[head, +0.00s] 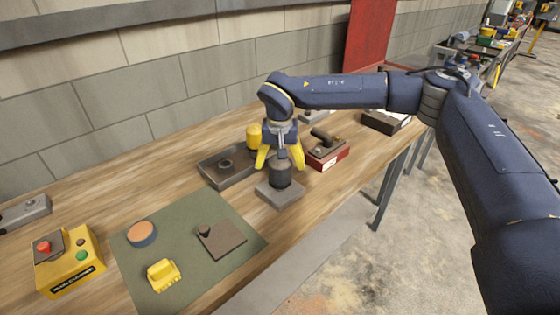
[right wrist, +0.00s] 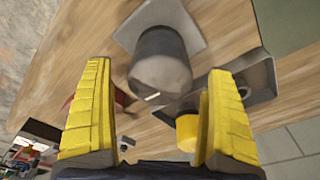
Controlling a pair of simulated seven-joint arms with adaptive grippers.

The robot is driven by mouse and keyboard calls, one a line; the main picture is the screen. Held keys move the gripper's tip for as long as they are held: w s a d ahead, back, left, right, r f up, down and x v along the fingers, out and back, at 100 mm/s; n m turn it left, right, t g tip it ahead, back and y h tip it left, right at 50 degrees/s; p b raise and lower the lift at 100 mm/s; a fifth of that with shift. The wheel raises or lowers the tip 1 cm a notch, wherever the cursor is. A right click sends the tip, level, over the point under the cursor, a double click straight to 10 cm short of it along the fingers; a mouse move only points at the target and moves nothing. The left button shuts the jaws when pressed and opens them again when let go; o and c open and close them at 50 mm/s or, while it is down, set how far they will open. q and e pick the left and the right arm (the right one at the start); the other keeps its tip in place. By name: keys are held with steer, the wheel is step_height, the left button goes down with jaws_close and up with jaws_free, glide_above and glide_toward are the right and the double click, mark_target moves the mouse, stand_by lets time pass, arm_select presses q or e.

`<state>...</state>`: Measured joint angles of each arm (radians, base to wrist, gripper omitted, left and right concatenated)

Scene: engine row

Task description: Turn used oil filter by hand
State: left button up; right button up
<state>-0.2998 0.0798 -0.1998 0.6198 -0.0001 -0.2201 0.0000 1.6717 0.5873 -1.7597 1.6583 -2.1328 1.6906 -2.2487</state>
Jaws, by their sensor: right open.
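The used oil filter (head: 280,176) is a dark grey cylinder standing upright on a grey block (head: 281,196) near the table's front edge. It also shows in the right wrist view (right wrist: 160,68). My right gripper (head: 281,160) points down over the filter with its yellow fingers spread. In the right wrist view the filter appears between the two fingers (right wrist: 158,75), with a visible gap on each side. No finger is seen touching it. I cannot tell how far the fingertips reach down its sides. My left gripper is not in view.
A yellow cylinder (head: 254,136) stands behind the gripper by a grey tray (head: 205,165). A red box (head: 328,160) with dark parts sits close on the right. A green mat (head: 180,222) with small parts and a yellow button box (head: 68,262) lie left.

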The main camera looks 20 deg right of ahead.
steer(key=c, duration=1.7)
steer(key=n, duration=0.7)
steer(key=shift+y, duration=0.4)
steer(key=o, duration=1.6)
steer(key=shift+c, duration=0.2)
